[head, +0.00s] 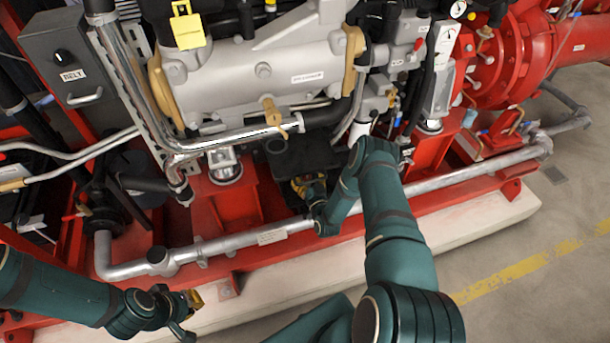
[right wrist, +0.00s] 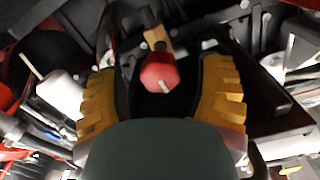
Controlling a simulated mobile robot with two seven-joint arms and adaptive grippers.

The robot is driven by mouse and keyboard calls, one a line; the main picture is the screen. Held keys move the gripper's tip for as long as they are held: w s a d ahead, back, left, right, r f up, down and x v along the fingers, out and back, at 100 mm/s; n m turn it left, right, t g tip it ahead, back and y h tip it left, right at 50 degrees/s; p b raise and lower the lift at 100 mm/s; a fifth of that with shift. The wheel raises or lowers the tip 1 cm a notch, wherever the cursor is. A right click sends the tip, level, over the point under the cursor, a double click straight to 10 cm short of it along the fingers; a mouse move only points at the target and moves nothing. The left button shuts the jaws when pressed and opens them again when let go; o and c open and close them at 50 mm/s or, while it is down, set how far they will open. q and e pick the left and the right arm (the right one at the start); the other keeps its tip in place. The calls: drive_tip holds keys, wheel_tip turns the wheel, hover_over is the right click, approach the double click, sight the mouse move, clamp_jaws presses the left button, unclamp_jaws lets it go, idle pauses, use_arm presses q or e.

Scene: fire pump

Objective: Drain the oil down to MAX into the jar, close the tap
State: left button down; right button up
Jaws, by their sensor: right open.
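A red tap handle (right wrist: 160,72) on a brass-coloured stem (right wrist: 156,38) shows in the right wrist view, below the dark underside of the machine. My right gripper (right wrist: 160,88) is open, with one yellow finger on each side of the handle in the picture; I see no finger touching it. In the head view my right gripper (head: 308,186) is low beside the dark space under the engine, and hides the tap. My left gripper (head: 190,300) is at the lower left, apart from the machine; its finger opening is unclear. I cannot identify the jar or an oil level.
The grey engine block (head: 262,70) stands above the red base frame (head: 235,205). A long silver pipe (head: 222,246) runs along the frame's front. A grey BELT box (head: 75,70) is at the upper left. Open floor (head: 560,215) lies to the right.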

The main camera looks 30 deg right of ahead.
drive_tip(key=shift+x, duration=1.45)
clamp_jaws()
